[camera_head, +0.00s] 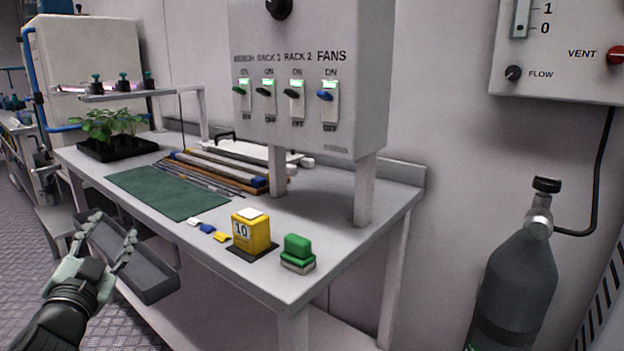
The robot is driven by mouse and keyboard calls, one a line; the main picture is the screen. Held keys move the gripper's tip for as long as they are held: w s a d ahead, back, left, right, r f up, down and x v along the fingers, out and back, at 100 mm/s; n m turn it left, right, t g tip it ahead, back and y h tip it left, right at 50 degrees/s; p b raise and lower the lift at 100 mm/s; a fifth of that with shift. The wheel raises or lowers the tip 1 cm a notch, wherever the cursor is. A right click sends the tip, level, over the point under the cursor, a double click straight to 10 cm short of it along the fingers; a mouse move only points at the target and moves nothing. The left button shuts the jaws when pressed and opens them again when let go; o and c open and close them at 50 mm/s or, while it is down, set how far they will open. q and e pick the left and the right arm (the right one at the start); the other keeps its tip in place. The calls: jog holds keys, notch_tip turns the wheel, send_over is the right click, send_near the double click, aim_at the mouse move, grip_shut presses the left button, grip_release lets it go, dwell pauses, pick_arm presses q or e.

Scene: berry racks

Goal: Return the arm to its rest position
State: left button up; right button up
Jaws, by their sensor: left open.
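My left gripper (108,246) is at the lower left of the head view, its arm coming in from the bottom left corner. Its fingers are spread open and nothing shows between them. It is in front of a dark grey tray (143,270), which sits beside the front edge of the white table (290,282). The fingers overlap the tray's left end in the picture; I cannot tell whether they touch it. My right gripper is not in view.
A yellow block marked 10 (251,232) and a green block (298,250) stand near the table's front right. A green mat (168,192), rods and a potted seedling tray (118,152) lie behind. A switch panel (308,75) stands over the table. A gas cylinder (515,285) is at right.

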pick_arm(q)
jog(key=s+a+f+n+g+y, duration=0.15)
jog(key=s+f+g, duration=0.3)
jog(key=f, duration=0.75)
jog(key=s+a+f+g, duration=0.35)
jog(key=s+f, duration=0.25)
jog(key=f, duration=0.6)
jog(key=s+f+g, duration=0.7)
jog(key=s+f, duration=0.6)
jog(key=s, duration=0.4)
jog(key=s+d+f+n+h, duration=0.1)
jog(key=d+f, duration=0.2)
jog(key=d, duration=0.4)
jog(key=s+d+f+n+g+h, duration=0.1)
jog(key=d+f+n+h, duration=0.1)
jog(key=d, duration=0.6)
jog(key=shift+f+p, duration=0.3)
jog(key=shift+f, duration=0.35)
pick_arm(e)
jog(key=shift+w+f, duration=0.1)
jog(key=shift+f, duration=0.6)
pick_arm(q)
jog(key=shift+s+h, duration=0.1)
jog(key=shift+h, duration=0.15)
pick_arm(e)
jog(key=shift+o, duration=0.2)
